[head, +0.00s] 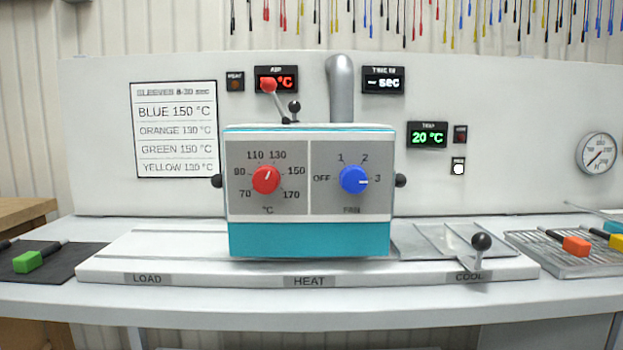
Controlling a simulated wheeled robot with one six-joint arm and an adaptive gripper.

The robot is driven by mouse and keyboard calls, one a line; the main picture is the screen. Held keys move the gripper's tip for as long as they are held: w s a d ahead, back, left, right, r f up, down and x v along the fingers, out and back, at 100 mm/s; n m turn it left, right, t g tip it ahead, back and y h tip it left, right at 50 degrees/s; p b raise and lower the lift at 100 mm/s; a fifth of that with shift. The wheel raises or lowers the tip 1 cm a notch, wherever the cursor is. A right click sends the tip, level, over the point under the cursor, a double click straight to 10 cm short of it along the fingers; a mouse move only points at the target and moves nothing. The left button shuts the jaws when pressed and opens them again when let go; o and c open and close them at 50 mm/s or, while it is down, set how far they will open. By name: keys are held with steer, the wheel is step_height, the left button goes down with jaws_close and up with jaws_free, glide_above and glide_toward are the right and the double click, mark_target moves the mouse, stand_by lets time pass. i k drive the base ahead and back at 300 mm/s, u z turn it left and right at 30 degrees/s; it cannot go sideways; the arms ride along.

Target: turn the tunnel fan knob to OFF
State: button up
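The fan knob (354,180) is a blue round knob on the right half of the front panel of the white and teal tunnel box (309,240). Its white pointer mark points right, at 3. The label OFF (321,179) is to the left of the knob, with 1 and 2 above it and FAN below it. My gripper is not in view, and nothing covers the knob.
A red temperature knob (266,180) sits left of the fan knob. Black ball handles (401,180) stick out at the box's sides. A black-knobbed lever (481,242) stands at COOL. The space before the panel looks clear.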

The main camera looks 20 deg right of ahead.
mark_target(353, 179)
steer(key=u, duration=0.7)
steer(key=k, duration=0.9)
steer(key=z, duration=0.6)
